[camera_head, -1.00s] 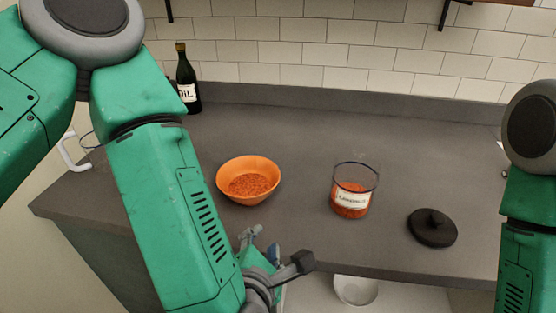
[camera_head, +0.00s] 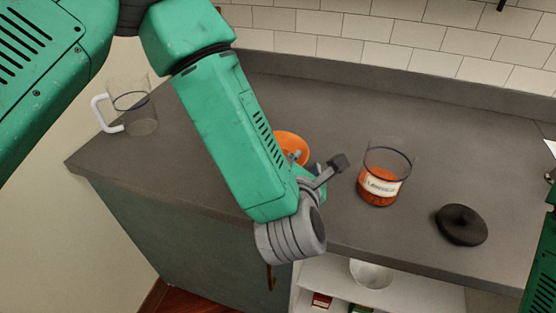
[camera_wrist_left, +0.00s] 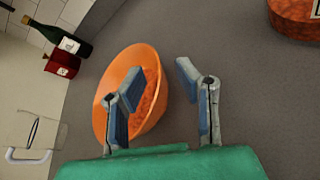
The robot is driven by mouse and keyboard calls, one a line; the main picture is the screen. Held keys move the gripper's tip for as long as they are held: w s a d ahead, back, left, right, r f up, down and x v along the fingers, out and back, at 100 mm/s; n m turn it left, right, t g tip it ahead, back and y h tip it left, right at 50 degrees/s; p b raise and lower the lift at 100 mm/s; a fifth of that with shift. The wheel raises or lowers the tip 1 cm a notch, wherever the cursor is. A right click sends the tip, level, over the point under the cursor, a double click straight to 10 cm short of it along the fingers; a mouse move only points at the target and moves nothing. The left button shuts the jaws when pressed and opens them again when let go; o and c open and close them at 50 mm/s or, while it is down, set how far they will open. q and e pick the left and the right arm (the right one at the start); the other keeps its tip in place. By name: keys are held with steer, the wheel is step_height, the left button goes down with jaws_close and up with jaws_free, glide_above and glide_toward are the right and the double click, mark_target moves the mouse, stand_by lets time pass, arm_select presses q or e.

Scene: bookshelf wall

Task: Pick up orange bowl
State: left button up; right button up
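The orange bowl (camera_head: 291,145) stands on the grey counter, mostly hidden behind my left forearm in the head view. In the left wrist view the bowl (camera_wrist_left: 118,85) shows its orange wall and reddish contents inside. My left gripper (camera_head: 322,167) is at the bowl's right side in the head view. In the left wrist view the left gripper (camera_wrist_left: 155,82) is open, with one finger overlapping the bowl's opening and the other outside its rim. I cannot tell whether either finger touches the bowl.
A labelled glass jar (camera_head: 384,175) with orange-red contents stands right of the bowl, with a black lid (camera_head: 461,225) beyond it. A glass jug (camera_head: 132,108) is at the counter's left end. A dark bottle (camera_wrist_left: 68,42) shows in the left wrist view.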

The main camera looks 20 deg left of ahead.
mark_target(306, 155)
arm_select(q)
steer(key=x, duration=0.3)
steer(key=shift+w+a+f, duration=0.15)
steer(key=shift+w, duration=0.15)
steer(key=shift+c, duration=0.3)
jaws_close()
step_height(306, 155, up, 10)
steer(key=shift+r, duration=0.1)
